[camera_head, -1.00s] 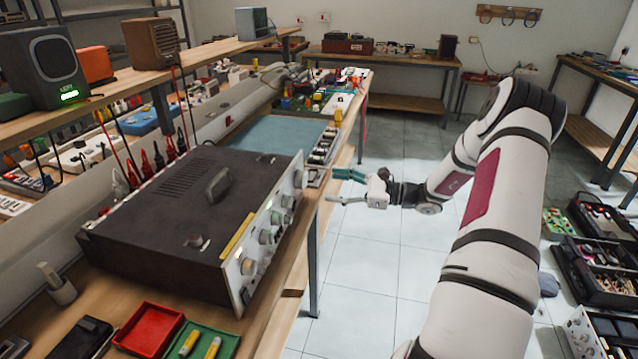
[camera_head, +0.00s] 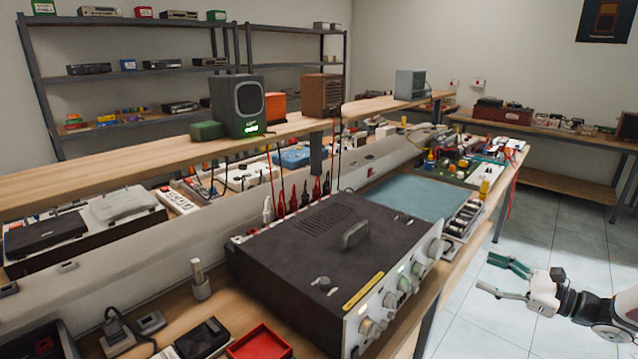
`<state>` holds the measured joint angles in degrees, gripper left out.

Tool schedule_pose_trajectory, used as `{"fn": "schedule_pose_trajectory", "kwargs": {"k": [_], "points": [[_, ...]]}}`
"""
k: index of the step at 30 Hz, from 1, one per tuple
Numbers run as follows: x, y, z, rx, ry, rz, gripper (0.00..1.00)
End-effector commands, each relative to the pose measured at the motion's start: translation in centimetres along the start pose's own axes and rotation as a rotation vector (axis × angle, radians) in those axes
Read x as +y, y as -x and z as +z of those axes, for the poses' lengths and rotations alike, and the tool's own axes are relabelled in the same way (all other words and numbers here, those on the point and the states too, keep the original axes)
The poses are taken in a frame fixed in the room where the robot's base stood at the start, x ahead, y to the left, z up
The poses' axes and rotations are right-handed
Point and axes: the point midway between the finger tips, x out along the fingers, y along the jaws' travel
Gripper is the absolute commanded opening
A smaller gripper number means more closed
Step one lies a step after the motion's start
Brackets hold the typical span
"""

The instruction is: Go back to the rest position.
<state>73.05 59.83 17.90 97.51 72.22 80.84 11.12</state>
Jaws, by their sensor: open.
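My gripper (camera_head: 497,277) is at the lower right of the head view. Its two fingers are spread apart with nothing between them. It hangs over the tiled floor, to the right of the workbench edge and clear of it. Part of my white arm (camera_head: 625,309) shows behind it, cut off by the right picture edge. The nearest large thing is a black hifi unit (camera_head: 300,245) with a silver knobbed front, standing on the bench to the left of the gripper.
The wooden workbench (camera_head: 405,340) runs from the lower left to the back right. A blue mat (camera_head: 425,195) and a parts tray (camera_head: 464,219) lie beyond the hifi unit. A red tray (camera_head: 260,345) is at the front. The tiled floor (camera_head: 545,225) around the gripper looks clear.

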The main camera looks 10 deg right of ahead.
Motion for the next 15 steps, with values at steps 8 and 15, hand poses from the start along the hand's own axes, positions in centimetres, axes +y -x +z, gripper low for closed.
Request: {"fn": "schedule_pose_trajectory", "kwargs": {"k": [8,15], "points": [[4.8,-5.4,6.5,0.109,0.156,0.295,0.64],[12.1,-8.9,13.6,0.240,0.389,0.641,0.64]]}}
